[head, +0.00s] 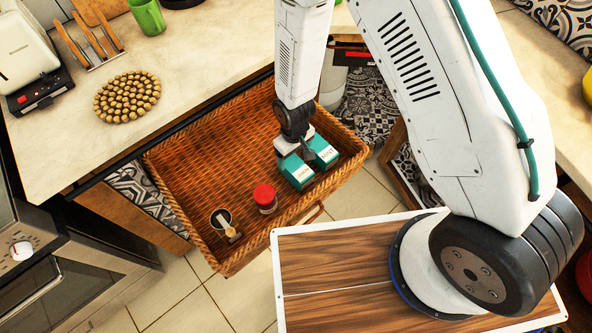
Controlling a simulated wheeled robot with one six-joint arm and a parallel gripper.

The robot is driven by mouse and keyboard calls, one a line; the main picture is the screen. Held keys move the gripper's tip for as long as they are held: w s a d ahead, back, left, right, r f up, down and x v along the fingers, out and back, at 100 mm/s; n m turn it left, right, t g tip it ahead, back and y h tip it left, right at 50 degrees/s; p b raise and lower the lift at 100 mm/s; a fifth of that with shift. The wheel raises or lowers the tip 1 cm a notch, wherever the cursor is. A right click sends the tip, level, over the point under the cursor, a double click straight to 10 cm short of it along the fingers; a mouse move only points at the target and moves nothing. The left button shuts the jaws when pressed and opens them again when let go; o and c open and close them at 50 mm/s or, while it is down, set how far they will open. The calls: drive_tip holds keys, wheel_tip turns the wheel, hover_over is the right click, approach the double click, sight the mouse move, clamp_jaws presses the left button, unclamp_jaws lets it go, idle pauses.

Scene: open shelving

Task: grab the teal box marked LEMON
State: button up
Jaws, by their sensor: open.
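Two teal boxes with white labels stand side by side in a wicker basket (215,130), near its right end. One is the left teal box (296,171); the other is the right teal box (325,154). The label print is too small for me to tell surely which one says LEMON. My gripper (301,153) points down directly over the boxes, with a dark finger at the gap between them. It is open; its other finger and any contact with the boxes are hidden or unclear.
A red-lidded jar (265,198) stands left of the boxes, and a dark-rimmed cup (221,217) sits further left in the basket. The basket's raised walls surround them. The basket's upper left is empty. A counter (190,70) with a bead trivet (127,97) lies behind.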

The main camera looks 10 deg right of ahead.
sight(296, 165)
drive_tip(key=f, duration=0.5)
drive_tip(key=shift+s+d+f, duration=0.15)
drive_tip(key=shift+s+f, duration=0.15)
drive_tip(key=shift+w+f, duration=0.1)
drive_tip(key=shift+f, duration=0.75)
drive_tip(key=c, duration=1.1)
